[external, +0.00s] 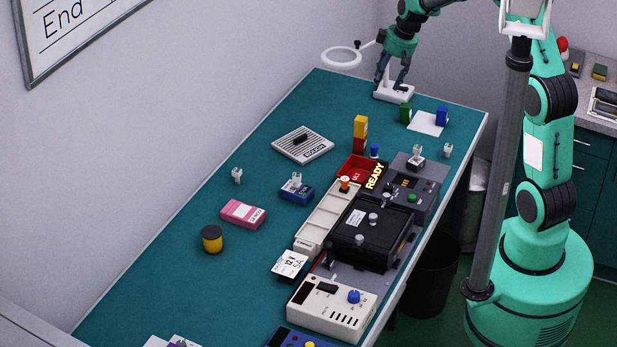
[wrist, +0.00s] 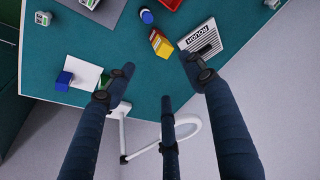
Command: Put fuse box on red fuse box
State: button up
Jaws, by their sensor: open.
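A red fuse box (external: 359,146) stands upright on the teal table. A green block (external: 405,113) and a blue block (external: 441,116) stand at the far right, by a white sheet. The blue block shows at left in the wrist view (wrist: 65,79); the green one is mostly hidden behind a finger. My gripper (external: 392,86) is open and empty at the table's far end, apart from the blocks.
A magnifier lamp's white base (external: 394,94) is close to my gripper, its ring (external: 341,58) to the left. A grey vented box (external: 303,145) lies left of the stack.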

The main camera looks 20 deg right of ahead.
jog(key=s+d+r+m+t+h, duration=0.15)
jog(key=s+d+r, duration=0.25)
jog(key=s+r, duration=0.6)
jog(key=s+d+r+m+y, duration=0.15)
jog(key=s+d+r, duration=0.25)
jog(key=s+r, duration=0.6)
jog(key=s+d+m+t+h, duration=0.1)
jog(key=s+d, duration=0.1)
jog(key=s, duration=0.9)
jog(key=s+d+m+h, duration=0.1)
jog(key=s+d+m, duration=0.1)
jog(key=s, duration=1)
jog(key=shift+s+d+f+t, duration=0.25)
jog(key=shift+d+t, duration=0.1)
jog(key=shift+d, duration=0.1)
jog(key=shift+w, duration=0.1)
notch_tip(320, 180, down, 6)
jog(key=b, duration=0.5)
jog(key=shift+r+b, duration=0.15)
jog(key=shift+b, duration=0.25)
